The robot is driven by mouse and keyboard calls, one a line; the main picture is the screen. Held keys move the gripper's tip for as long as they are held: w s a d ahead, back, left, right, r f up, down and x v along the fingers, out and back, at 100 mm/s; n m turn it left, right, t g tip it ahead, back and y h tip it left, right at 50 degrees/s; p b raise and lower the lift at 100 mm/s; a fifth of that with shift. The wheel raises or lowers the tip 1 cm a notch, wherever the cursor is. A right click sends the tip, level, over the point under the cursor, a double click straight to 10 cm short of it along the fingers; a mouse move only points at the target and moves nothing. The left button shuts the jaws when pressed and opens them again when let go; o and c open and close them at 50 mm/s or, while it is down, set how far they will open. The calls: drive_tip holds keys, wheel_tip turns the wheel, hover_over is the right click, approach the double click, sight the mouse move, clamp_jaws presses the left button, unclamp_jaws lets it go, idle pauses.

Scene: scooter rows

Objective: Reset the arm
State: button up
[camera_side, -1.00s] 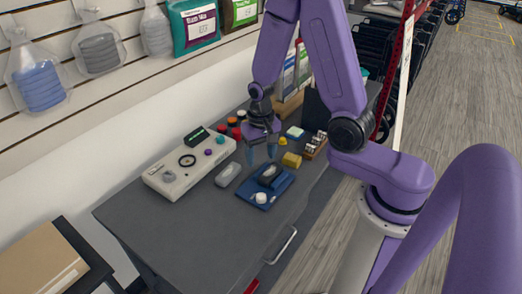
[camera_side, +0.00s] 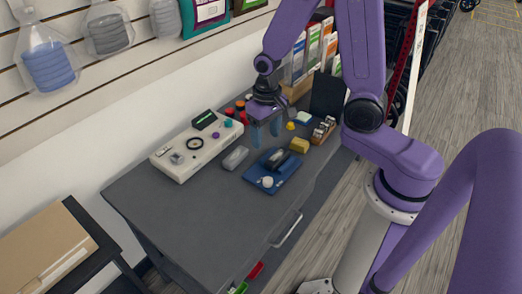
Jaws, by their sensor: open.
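My gripper (camera_side: 265,132) hangs from my purple arm with its bluish fingers pointing down over the grey worktop. It is open, and nothing shows between the fingers. The fingertips are above the area between the white control box (camera_side: 197,146) and the blue tray (camera_side: 272,180). The tray carries a dark object (camera_side: 277,159) and a small white round piece (camera_side: 267,182). I cannot tell the exact height of the fingers above the table.
A grey block (camera_side: 235,158) lies between box and tray. A yellow block (camera_side: 299,146) and a brown rack (camera_side: 323,130) stand right of the tray. Red and orange caps (camera_side: 239,105) sit behind the gripper. The front left worktop (camera_side: 185,215) is clear.

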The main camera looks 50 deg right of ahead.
drive_tip(key=s+a+r+n, duration=0.2)
drive_tip(key=s+r+n, duration=0.3)
drive_tip(key=s+n, duration=0.2)
drive_tip(key=s+a+r+n, duration=0.2)
drive_tip(key=s+r+n, duration=0.3)
drive_tip(key=s, duration=0.6)
drive_tip(key=shift+s+n, duration=0.35)
drive_tip(key=shift+n, duration=0.85)
